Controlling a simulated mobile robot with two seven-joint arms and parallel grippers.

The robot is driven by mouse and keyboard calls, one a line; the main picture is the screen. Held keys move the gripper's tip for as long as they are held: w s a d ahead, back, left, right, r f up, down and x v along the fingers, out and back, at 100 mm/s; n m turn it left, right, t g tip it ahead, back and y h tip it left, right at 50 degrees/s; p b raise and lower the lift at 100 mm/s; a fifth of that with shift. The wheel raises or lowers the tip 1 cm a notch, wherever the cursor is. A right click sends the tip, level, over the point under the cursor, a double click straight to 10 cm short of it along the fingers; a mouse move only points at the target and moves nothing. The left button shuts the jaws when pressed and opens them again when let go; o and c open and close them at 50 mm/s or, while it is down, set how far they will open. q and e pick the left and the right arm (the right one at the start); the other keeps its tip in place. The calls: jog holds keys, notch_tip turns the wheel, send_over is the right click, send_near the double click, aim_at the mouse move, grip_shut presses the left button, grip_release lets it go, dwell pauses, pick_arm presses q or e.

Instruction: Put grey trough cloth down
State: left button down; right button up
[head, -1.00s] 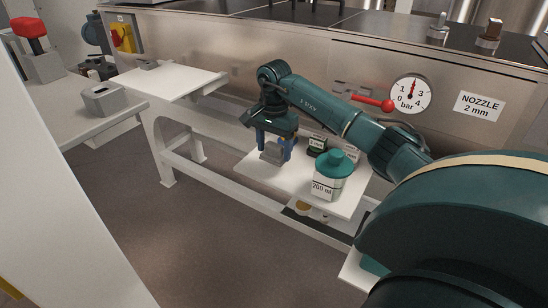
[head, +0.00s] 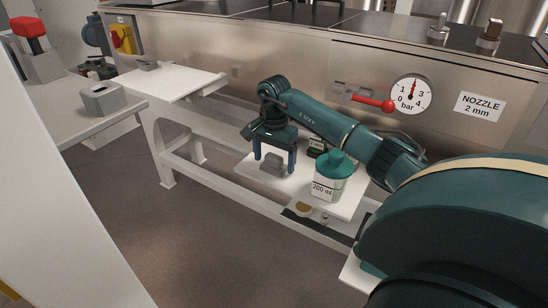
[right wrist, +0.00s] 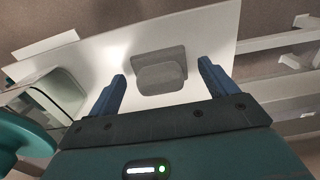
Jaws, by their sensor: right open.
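The grey trough cloth (head: 272,166), a small folded grey block, rests on the white shelf (head: 318,200) left of the white bottle. It also shows in the right wrist view (right wrist: 160,74), lying flat on the white surface. My right gripper (head: 274,172) is open above the cloth, with one blue finger on each side of it. In the right wrist view its fingers (right wrist: 161,72) stand apart from the cloth, with a gap on both sides. My left gripper is not in view.
A white bottle with a green cap, labelled 200 ml (head: 329,180), stands right of the cloth, close to my right arm. A small dark green labelled item (head: 317,147) stands behind it. A red-handled valve (head: 374,102) and a gauge (head: 410,94) are on the steel wall behind.

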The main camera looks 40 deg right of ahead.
aim_at(274, 156)
jog(key=shift+r, duration=0.3)
pick_arm(q)
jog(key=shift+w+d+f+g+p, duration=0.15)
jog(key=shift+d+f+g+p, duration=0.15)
jog(key=shift+p, duration=0.45)
pick_arm(e)
notch_tip(274, 156, up, 12)
jog(key=shift+f, duration=0.15)
